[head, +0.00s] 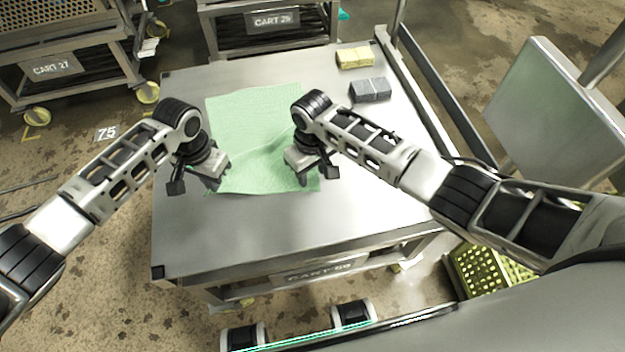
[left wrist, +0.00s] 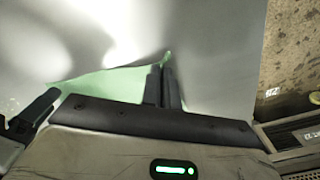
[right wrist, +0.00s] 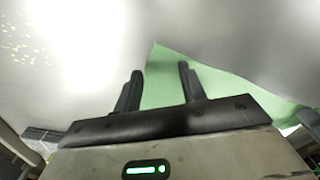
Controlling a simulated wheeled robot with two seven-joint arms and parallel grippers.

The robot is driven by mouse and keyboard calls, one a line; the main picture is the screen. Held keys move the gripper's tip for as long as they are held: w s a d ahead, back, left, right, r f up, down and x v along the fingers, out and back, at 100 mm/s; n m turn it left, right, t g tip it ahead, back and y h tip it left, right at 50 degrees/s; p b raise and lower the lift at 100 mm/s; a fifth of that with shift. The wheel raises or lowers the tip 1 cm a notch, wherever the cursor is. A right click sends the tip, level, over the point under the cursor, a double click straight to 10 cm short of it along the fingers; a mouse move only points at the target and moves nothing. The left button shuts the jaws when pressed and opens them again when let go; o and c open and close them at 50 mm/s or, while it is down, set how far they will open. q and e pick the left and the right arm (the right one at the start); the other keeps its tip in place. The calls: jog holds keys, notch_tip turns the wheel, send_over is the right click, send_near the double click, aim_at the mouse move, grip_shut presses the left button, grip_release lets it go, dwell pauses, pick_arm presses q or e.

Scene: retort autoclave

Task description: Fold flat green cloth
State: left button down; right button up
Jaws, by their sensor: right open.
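The green cloth (head: 255,110) lies spread on the metal cart top, with a raised crease running diagonally between my grippers. My left gripper (head: 196,187) is at the cloth's front left corner. In the left wrist view its fingers (left wrist: 163,86) are close together, with a green cloth tip (left wrist: 166,58) showing at them. My right gripper (head: 312,175) is over the cloth's front right edge. In the right wrist view its fingers (right wrist: 158,85) stand apart, with green cloth (right wrist: 165,80) below and between them. The gripper bodies hide parts of both front corners.
A yellow block (head: 355,57) and a grey block (head: 370,90) sit at the back right. A rail (head: 435,105) runs along the right side. Other carts (head: 270,22) stand behind.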

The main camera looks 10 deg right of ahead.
jog(key=shift+f, duration=0.85)
jog(key=shift+s+d+f, duration=0.1)
grip_shut()
jog(key=shift+r, duration=2.55)
